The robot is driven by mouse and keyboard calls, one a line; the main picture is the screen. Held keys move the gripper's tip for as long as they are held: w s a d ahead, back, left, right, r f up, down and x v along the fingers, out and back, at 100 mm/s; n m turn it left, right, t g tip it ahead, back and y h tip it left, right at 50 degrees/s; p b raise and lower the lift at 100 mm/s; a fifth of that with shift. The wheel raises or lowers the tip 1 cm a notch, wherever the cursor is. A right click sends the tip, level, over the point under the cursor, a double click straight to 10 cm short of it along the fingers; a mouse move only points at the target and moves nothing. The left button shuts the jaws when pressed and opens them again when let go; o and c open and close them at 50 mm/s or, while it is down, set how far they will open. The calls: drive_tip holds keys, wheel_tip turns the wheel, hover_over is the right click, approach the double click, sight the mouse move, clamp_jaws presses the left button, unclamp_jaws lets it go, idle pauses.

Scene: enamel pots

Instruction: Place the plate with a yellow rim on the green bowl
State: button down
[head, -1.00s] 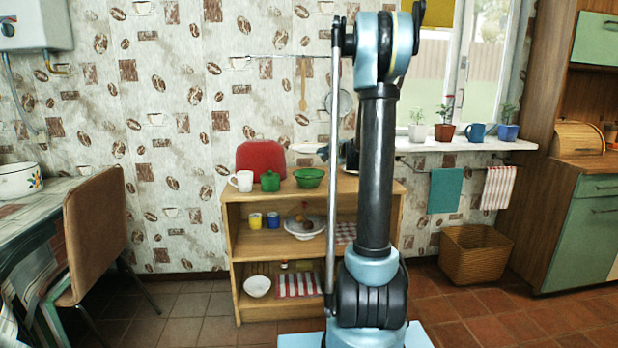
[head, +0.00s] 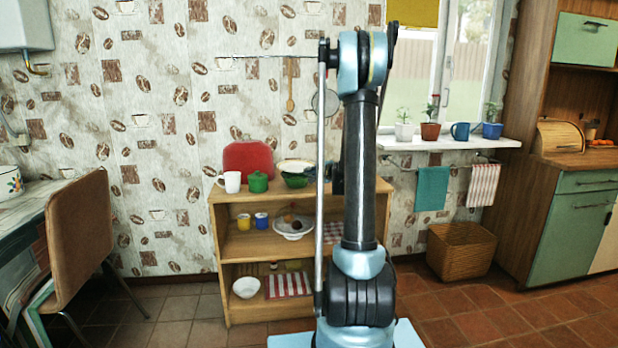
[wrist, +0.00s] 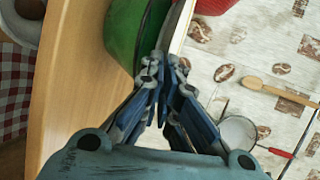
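The plate with a yellow rim (head: 294,165) is at the green bowl's top, pale and seen nearly edge-on in the head view. The green bowl (head: 295,181) stands on the shelf top, partly behind my arm. I cannot tell whether the plate rests on the bowl or hovers just above it. In the wrist view, the plate (wrist: 179,27) is a thin strip beside the green bowl (wrist: 128,28). My gripper (wrist: 165,68) has its fingertips close together on the plate's near edge. In the head view my arm hides most of the gripper.
A green lidded pot (head: 258,183), a white mug (head: 230,182) and a red item (head: 248,158) stand left of the bowl on the wooden shelf (head: 225,210). The patterned wall is close behind. A pan and wooden spoon (head: 290,88) hang on it.

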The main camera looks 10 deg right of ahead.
drive_tip(key=shift+f, duration=0.6)
drive_tip(key=shift+f, duration=0.45)
drive_tip(key=c, duration=2.1)
unclamp_jaws()
